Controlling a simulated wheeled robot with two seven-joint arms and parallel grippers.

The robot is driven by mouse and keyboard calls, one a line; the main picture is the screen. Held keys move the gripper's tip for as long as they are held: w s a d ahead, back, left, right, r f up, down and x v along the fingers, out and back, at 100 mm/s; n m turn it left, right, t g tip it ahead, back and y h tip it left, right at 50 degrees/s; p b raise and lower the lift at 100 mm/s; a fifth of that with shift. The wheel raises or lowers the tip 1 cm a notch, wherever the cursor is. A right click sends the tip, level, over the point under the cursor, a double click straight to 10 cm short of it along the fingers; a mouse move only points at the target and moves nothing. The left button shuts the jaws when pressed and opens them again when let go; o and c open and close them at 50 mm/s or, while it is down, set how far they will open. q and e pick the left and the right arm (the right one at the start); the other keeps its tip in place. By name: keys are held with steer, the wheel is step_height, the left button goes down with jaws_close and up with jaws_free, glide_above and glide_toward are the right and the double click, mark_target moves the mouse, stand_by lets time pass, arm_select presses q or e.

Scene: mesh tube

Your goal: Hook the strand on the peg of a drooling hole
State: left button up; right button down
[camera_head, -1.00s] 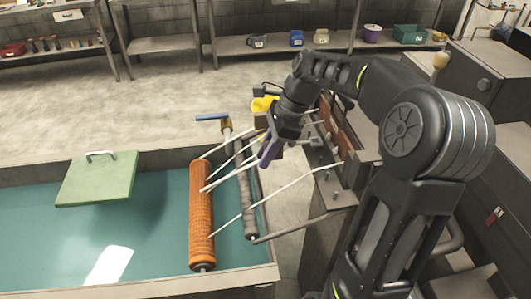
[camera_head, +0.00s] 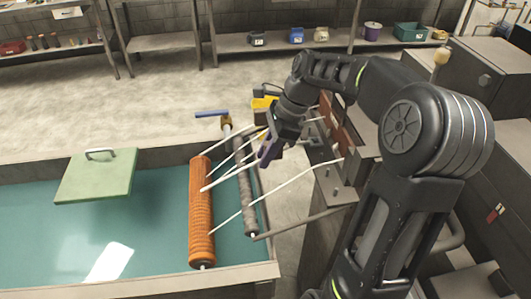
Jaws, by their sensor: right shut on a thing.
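Several pale strands (camera_head: 225,178) run from an orange mesh roller (camera_head: 202,215) toward the brown-fronted machine (camera_head: 330,125) on the right. My right gripper (camera_head: 266,157), with purple fingers, is between the roller and the machine. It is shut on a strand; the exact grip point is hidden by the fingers. The lowest strand (camera_head: 290,183) runs free below the gripper to the machine's front. Small metal pegs (camera_head: 335,191) show on the machine's ledge. The holes are too small or hidden by my arm to make out. My left gripper is not in view.
A grey roller (camera_head: 246,195) lies beside the orange one over a teal-liquid tank (camera_head: 150,230). A green lid (camera_head: 97,176) sits at the tank's left. A yellow object (camera_head: 262,102) is behind my gripper. Shelves (camera_head: 290,47) line the far wall.

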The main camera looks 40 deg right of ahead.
steer(key=shift+f, duration=0.6)
stand_by(0.3)
steer(key=c, duration=1.2)
jaws_free()
steer(key=shift+r, duration=0.15)
steer(key=b+v, duration=0.1)
steer(key=v, duration=0.6)
steer(key=shift+s+d+r, duration=0.1)
steer(key=shift+r, duration=0.15)
